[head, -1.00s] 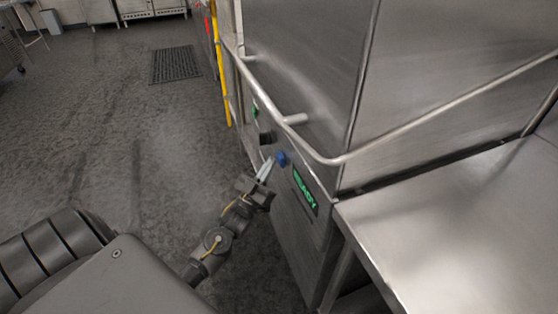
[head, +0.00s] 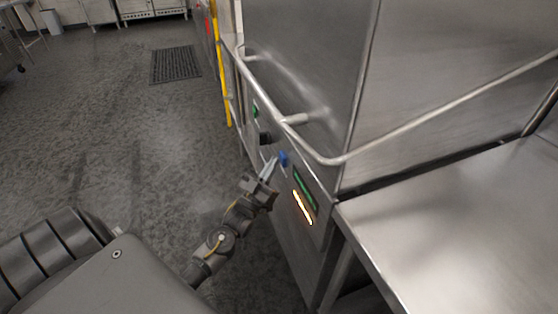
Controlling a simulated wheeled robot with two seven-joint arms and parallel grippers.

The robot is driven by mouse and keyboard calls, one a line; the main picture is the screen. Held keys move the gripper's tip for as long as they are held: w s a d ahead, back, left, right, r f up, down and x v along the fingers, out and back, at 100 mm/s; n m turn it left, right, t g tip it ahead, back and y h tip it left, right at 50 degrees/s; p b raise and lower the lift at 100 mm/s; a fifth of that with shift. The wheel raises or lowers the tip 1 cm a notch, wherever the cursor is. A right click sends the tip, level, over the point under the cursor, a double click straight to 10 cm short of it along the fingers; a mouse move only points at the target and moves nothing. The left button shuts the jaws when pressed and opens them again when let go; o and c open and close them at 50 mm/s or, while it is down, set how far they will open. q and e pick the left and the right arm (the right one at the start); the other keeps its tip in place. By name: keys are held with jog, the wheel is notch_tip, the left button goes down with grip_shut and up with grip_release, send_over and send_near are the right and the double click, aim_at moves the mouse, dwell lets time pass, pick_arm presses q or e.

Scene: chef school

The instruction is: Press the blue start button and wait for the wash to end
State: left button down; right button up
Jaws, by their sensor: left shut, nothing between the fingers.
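The blue start button (head: 284,158) is on the front panel of the steel dishwasher (head: 300,95), right of centre in the head view. My left gripper (head: 271,166) is shut and empty, with its fingertips just left of the button. I cannot tell whether they touch it. Right of and below the button, the green display (head: 305,190) shows no readable word, and an orange-white light bar (head: 303,208) glows beneath it. My right gripper is not in view.
A rail handle (head: 335,160) runs around the dishwasher's hood above the panel. A steel counter (head: 460,230) adjoins on the right. A dark knob (head: 264,138) and a green button (head: 255,111) sit farther along the panel. The floor at left is open, with a dark mat (head: 175,65).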

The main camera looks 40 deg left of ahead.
pick_arm(q)
jog(key=shift+s+a, duration=0.1)
jog(key=shift+s+a+p, duration=0.3)
jog(key=shift+s+a, duration=0.15)
jog(key=shift+s, duration=0.2)
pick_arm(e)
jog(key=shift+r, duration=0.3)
pick_arm(q)
jog(key=shift+s, duration=0.1)
pick_arm(e)
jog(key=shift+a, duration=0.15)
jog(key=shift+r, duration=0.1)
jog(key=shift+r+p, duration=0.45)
jog(key=shift+p, duration=0.15)
pick_arm(q)
jog(key=s+a, duration=0.1)
jog(key=s, duration=0.1)
jog(key=s+a, duration=0.1)
jog(key=s, duration=0.1)
jog(key=shift+a, duration=0.4)
jog(key=shift+w, duration=0.1)
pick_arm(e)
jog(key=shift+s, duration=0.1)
